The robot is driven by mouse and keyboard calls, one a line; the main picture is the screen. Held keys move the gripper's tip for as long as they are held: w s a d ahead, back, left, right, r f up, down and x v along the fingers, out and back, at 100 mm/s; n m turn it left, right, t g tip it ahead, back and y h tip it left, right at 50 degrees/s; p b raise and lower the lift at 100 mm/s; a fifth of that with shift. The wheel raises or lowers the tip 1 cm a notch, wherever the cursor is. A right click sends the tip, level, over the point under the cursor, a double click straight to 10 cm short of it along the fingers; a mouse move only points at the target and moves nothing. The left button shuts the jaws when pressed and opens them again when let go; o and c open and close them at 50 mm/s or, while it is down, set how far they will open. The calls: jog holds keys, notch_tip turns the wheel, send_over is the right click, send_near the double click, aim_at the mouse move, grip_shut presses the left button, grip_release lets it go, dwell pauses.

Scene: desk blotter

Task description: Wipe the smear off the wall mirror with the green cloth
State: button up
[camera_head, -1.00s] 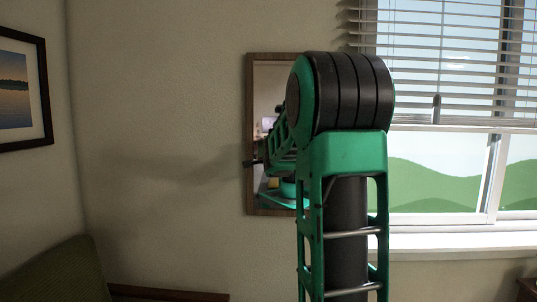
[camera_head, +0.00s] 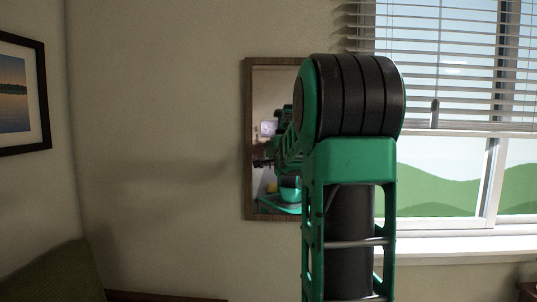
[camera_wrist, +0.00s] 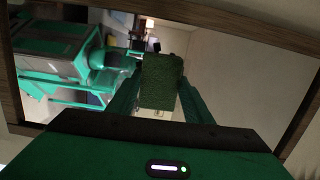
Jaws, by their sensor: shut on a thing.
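The wall mirror (camera_head: 260,88) hangs in a brown wood frame, its right side hidden by my arm in the head view. In the wrist view the mirror (camera_wrist: 235,75) fills most of the picture and reflects parts of me. I cannot make out the smear. In the head view my arm hides the cloth.
A window with blinds (camera_head: 440,75) and a white sill (camera_head: 450,245) is right of the mirror. A framed picture (camera_head: 22,95) hangs at far left. A dark green chair or cushion (camera_head: 55,275) is at lower left. Bare wall lies left of the mirror.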

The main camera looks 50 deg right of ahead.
jog(key=s+d, duration=0.5)
jog(key=s, duration=0.1)
jog(key=shift+d, duration=0.15)
dwell(0.8)
jog(key=a+v, duration=0.1)
jog(key=v, duration=0.5)
jog(key=shift+w, duration=0.4)
dwell(0.4)
jog(key=v, duration=0.3)
jog(key=shift+w+a, duration=0.1)
jog(key=shift+w, duration=0.05)
jog(key=shift+w, duration=0.1)
dwell(0.3)
